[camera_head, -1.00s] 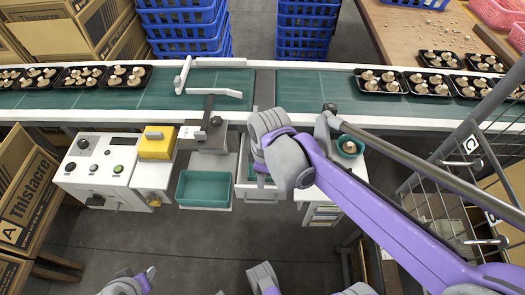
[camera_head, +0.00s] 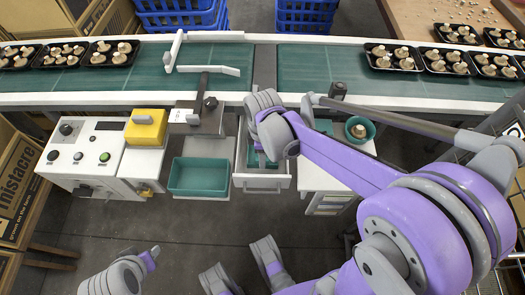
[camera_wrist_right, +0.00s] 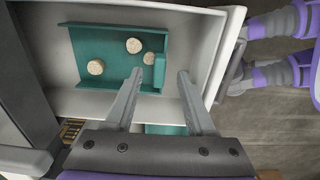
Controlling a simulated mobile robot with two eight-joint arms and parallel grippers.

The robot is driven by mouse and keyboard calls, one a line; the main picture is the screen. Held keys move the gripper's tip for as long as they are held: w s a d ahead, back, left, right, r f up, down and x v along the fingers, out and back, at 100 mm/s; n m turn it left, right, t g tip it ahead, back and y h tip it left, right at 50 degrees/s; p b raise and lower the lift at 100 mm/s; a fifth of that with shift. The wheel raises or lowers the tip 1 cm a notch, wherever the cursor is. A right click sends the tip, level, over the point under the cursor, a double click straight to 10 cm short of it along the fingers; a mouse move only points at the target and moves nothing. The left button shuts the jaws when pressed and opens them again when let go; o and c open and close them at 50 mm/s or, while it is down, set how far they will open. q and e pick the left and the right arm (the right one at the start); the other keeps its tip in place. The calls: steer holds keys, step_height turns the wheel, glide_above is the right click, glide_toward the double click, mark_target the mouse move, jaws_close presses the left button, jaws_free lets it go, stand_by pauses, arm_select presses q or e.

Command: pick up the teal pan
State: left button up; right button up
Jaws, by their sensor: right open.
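The teal pan (camera_wrist_right: 90,45) lies inside a white open-topped drawer in the right wrist view, with 3 pale round mushroom pieces in it. A small raised teal tab (camera_wrist_right: 159,72) stands at its right end. My right gripper (camera_wrist_right: 161,74) is open, its fingertips on either side of this tab in the picture. I cannot tell how high above it they are, and nothing is held. In the head view the pan (camera_head: 267,183) shows only in part in the drawer, beneath my right wrist, which hides the fingers.
The white drawer (camera_wrist_right: 85,102) has raised walls around the pan. An empty teal bin (camera_head: 198,191) sits left of it, and a round teal bowl (camera_head: 360,129) sits right. The conveyor (camera_head: 330,68) behind carries black mushroom trays. A yellow-topped control box (camera_head: 145,128) stands left.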

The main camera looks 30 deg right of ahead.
step_height(320, 180, down, 3)
steer(key=shift+f+b, duration=0.1)
steer(key=shift+b, duration=0.25)
jaws_close()
